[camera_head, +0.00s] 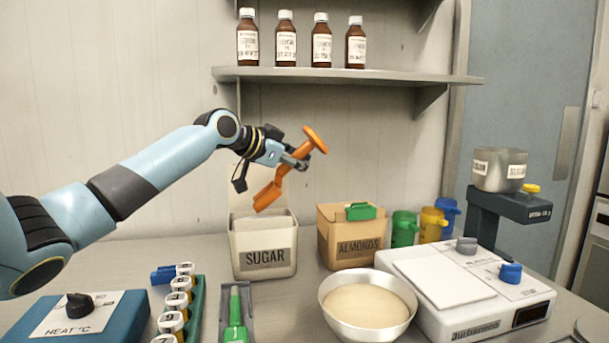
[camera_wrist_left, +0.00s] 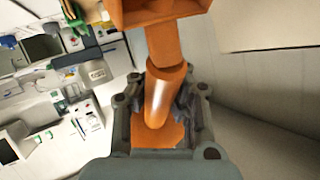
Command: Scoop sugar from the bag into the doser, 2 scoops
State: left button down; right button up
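My left gripper (camera_head: 297,163) is shut on an orange scoop (camera_head: 268,194) and holds it tilted above the sugar bag (camera_head: 264,252). The scoop's bowl hangs down to the left, apart from the bag; its round-ended handle points up to the right. In the left wrist view the scoop's handle (camera_wrist_left: 162,92) lies between the fingers. Whether the scoop holds sugar cannot be seen. The doser (camera_head: 500,168), a translucent hopper with a sugar label and a yellow knob, stands on a dark blue stand at the right. My right gripper is not in view.
An almonds box (camera_head: 350,238) with a green scoop stands right of the sugar bag. A steel bowl (camera_head: 366,306), a white scale-like device (camera_head: 470,292) and green, yellow and blue cups (camera_head: 432,224) fill the right side. A shelf (camera_head: 345,75) with brown bottles hangs above.

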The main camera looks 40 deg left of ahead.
pick_arm(q)
jog(key=shift+t, duration=0.4)
jog(key=shift+s+a+f+b, duration=0.2)
jog(key=shift+s+f+b, duration=0.05)
jog(key=shift+f+b, duration=0.75)
jog(key=shift+s+a+f+b, duration=0.25)
jog(key=shift+f+b, duration=0.75)
jog(key=shift+b, duration=0.05)
jog(key=shift+s+a+f+b, duration=0.2)
jog(key=shift+s+f+b, duration=0.05)
jog(key=shift+f+b, duration=0.75)
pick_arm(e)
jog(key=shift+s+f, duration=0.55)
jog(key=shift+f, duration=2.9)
pick_arm(q)
jog(key=w+d+r+m+g+y+p, duration=0.2)
jog(key=g+p, duration=0.5)
jog(key=p, duration=1.1)
jog(key=shift+w+d+r+m+y+p, duration=0.35)
jog(key=shift+w+d+r+y, duration=0.3)
jog(key=shift+w+r+y, duration=0.35)
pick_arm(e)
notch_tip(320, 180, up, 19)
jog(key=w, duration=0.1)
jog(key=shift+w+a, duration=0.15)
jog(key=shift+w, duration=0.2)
